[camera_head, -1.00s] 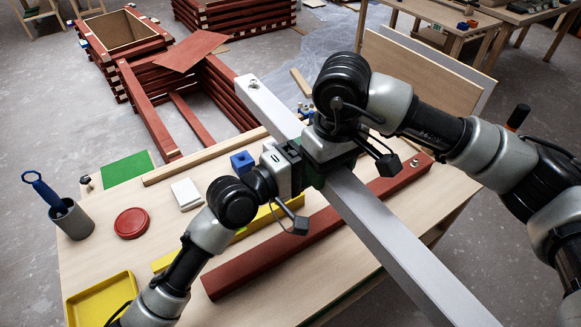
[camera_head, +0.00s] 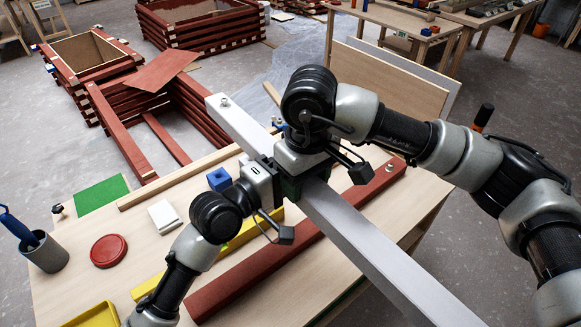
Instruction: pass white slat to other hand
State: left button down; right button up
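The white slat (camera_head: 365,233) hangs diagonally above the workbench, from upper left to the lower edge of the picture. A small metal fitting shows near its far end. My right gripper (camera_head: 302,180) comes down over the slat from above and is shut on it; its fingertips are partly hidden. My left gripper (camera_head: 276,182) reaches in from the left and meets the slat's near left side, close beside the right gripper. Its fingers are mostly hidden between its body and the slat, so I cannot tell whether they grip.
On the workbench (camera_head: 85,285) lie a dark red batten (camera_head: 270,262), a yellow batten (camera_head: 150,287), a blue block (camera_head: 219,180), a white block (camera_head: 164,216), a red disc (camera_head: 109,251) and a grey cup (camera_head: 46,254). Red batten stacks (camera_head: 190,120) stand on the floor behind.

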jog(key=o, duration=0.5)
jog(key=shift+c, duration=0.2)
